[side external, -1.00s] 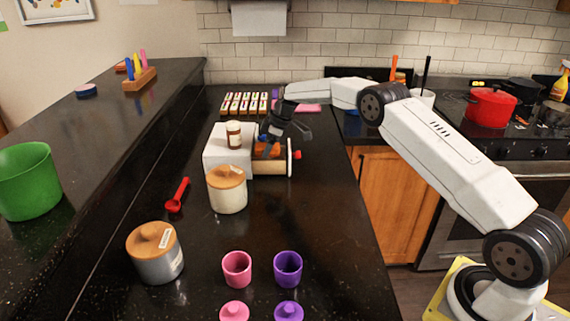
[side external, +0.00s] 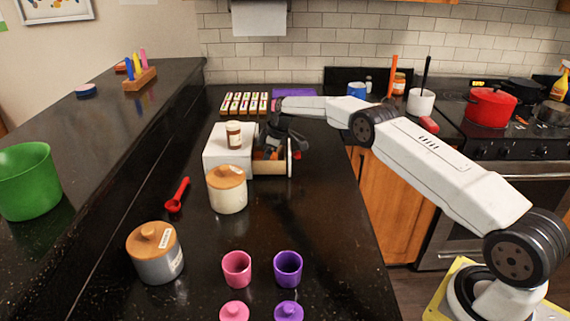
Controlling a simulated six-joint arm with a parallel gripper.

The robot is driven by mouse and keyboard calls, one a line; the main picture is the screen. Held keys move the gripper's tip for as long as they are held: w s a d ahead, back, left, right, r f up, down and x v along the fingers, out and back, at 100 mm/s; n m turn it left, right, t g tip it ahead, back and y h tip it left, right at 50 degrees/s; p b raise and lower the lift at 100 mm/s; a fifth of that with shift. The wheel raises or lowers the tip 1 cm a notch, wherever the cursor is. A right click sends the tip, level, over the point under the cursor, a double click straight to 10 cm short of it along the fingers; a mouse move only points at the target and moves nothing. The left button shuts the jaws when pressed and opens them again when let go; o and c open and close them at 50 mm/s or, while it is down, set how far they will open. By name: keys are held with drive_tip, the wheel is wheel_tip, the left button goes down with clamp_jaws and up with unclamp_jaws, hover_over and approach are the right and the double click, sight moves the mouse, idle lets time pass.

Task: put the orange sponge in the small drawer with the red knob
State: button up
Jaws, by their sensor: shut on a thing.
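The small drawer (side external: 272,169) is pulled out to the right of a white box (side external: 216,150). Its red knob (side external: 298,155) is on the outer end. My gripper (side external: 272,151) is over the open drawer, with its fingers reaching down into it. It is shut on the orange sponge (side external: 262,155), of which only a little orange shows between the fingers and the drawer side. The gripper hides most of the sponge, and I cannot tell whether it touches the drawer floor.
A wooden-lidded canister (side external: 227,189) stands close in front of the box and drawer. A red scoop (side external: 177,195) lies to the left. The dark counter to the right of the canister is clear.

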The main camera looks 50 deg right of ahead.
drive_tip(key=shift+f, duration=0.35)
drive_tip(key=shift+f, duration=0.1)
drive_tip(key=o, duration=0.9)
drive_tip(key=shift+o, duration=0.2)
drive_tip(key=v, duration=1.2)
drive_tip(key=shift+a, duration=0.1)
